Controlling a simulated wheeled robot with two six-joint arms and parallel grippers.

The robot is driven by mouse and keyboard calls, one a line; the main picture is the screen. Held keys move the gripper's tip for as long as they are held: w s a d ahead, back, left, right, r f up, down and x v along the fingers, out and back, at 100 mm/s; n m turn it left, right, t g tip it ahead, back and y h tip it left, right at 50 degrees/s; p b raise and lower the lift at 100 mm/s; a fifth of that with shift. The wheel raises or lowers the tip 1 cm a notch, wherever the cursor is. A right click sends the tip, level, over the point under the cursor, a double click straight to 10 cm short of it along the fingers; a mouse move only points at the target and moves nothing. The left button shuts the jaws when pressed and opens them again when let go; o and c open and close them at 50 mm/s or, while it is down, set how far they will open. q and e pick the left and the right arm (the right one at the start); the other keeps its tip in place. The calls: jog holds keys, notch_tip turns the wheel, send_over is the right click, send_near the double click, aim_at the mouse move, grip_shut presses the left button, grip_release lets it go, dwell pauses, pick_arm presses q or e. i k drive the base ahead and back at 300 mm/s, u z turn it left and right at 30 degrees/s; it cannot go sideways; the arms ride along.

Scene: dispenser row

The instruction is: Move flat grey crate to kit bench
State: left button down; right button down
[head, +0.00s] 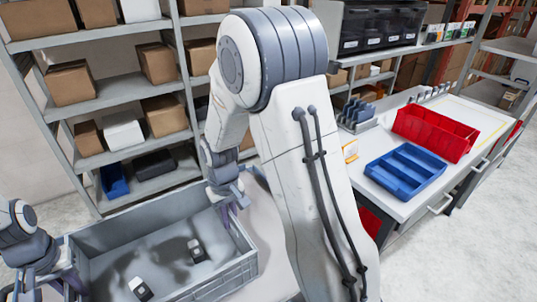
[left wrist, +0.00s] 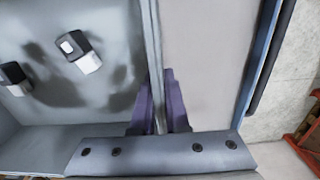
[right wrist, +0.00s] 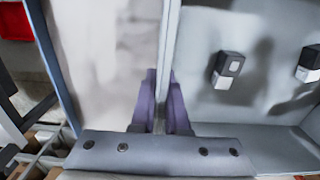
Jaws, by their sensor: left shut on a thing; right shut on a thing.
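The flat grey crate (head: 222,284) is at the lower left of the head view, over a pale surface (head: 275,225). Two small black-and-white items (head: 196,250) (head: 140,289) lie in it. My left gripper (head: 68,284) is shut on the crate's left wall. In the left wrist view its fingers (left wrist: 159,115) straddle the crate wall (left wrist: 151,50). My right gripper (head: 232,198) is shut on the opposite wall, and its fingers (right wrist: 161,115) straddle that wall (right wrist: 171,40) in the right wrist view. I cannot tell whether the crate touches the surface. A white bench (head: 398,207) stands at the right.
A blue divided tray (head: 405,170) and a red bin (head: 436,133) stand on the bench, with a grey rack (head: 358,115) behind. Bare bench top shows along the front left edge. Shelves with boxes (head: 165,115) stand behind the crate. My right arm hides the middle.

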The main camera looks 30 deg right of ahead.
aim_at(461, 120)
jog(key=z, duration=0.55)
jog(key=k, duration=0.65)
jog(key=z, duration=1.05)
jog(key=i, duration=0.55)
jog(key=z, duration=1)
jog(key=i, duration=0.85)
jog(key=z, duration=0.8)
jog(key=i, duration=2.9)
jog(key=u, duration=0.7)
jog(key=i, duration=0.65)
jog(key=u, duration=0.6)
